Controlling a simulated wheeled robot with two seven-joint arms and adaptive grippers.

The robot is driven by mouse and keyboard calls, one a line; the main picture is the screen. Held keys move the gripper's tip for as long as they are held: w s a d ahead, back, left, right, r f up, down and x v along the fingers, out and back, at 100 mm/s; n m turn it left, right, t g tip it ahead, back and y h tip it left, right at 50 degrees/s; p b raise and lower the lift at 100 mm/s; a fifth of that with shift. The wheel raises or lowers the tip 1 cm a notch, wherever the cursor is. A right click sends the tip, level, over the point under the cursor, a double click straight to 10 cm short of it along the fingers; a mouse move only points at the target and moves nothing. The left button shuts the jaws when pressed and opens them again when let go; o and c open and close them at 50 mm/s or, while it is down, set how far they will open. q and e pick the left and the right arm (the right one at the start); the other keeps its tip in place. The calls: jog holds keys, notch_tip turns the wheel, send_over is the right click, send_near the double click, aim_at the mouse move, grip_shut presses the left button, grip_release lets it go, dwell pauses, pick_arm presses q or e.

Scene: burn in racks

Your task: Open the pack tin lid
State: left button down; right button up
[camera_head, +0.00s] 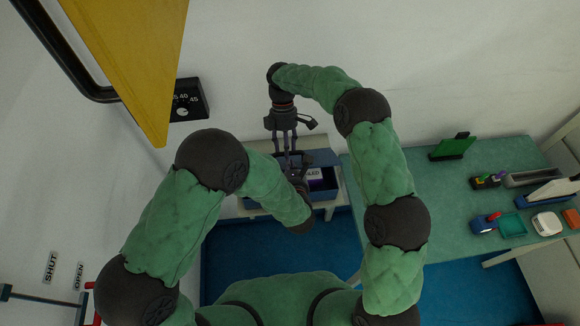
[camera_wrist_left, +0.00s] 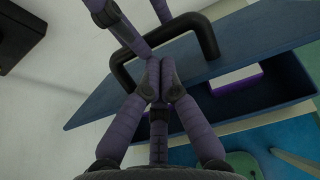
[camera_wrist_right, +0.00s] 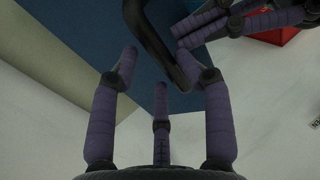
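The pack tin (camera_head: 327,194) is a dark blue box on a pale stand at the centre of the head view. Its blue-grey lid (camera_wrist_left: 100,105) appears raised on the far side, with a purple and white item showing in front of it. A black arched handle (camera_wrist_left: 122,40) stands on the lid. My left gripper (camera_wrist_left: 160,72) has its fingertips together at the handle's opening; I see no clear hold on the handle. My right gripper (camera_wrist_right: 167,72) has its fingers spread, with the handle (camera_wrist_right: 160,38) between or just beyond them. In the head view my left arm partly hides the tin.
A green table (camera_head: 465,205) on the right holds a green panel (camera_head: 452,148), small trays and coloured blocks. A yellow panel (camera_head: 130,60) and a black dial box (camera_head: 190,100) are at upper left. Blue floor (camera_head: 235,260) lies below the stand.

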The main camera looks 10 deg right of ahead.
pick_arm(q)
jog(key=shift+w+r, duration=0.45)
jog(key=shift+w, duration=0.35)
pick_arm(e)
jog(key=shift+f, duration=0.6)
pick_arm(q)
jog(key=shift+s+f, duration=0.15)
jog(key=shift+s, duration=0.15)
pick_arm(e)
jog(key=shift+r, duration=0.3)
